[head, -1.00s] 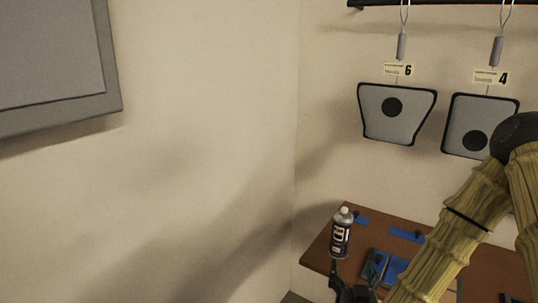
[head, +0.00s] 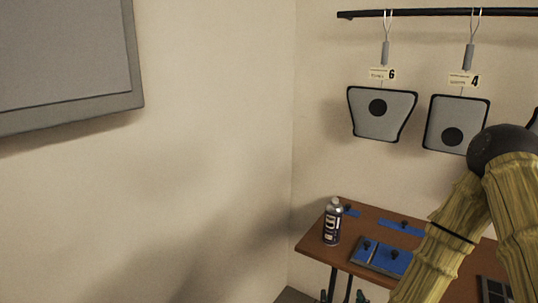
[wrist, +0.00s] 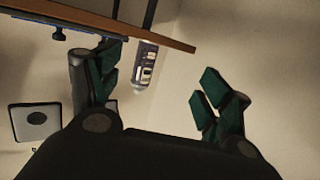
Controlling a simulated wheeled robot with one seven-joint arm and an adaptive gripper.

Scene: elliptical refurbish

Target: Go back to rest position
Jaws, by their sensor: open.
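My gripper (wrist: 160,86) is open and empty in the wrist view, with its green-padded fingers spread apart. A spray can (head: 332,222) stands upright near the left corner of the brown table (head: 312,243). The can also shows in the wrist view (wrist: 146,66), upside down, between the fingers in the picture and apart from them. In the head view, my arm covers the right part of the table. Only dark finger parts show at the bottom edge there, below the table's front edge.
Blue pads with dark knobs (head: 386,258) lie on the table. Two grey panels, numbered 6 (head: 368,124) and 4 (head: 458,112), hang from a dark rail (head: 430,13) on the wall. A grey-framed board (head: 128,100) is at upper left. The wall area at left is clear.

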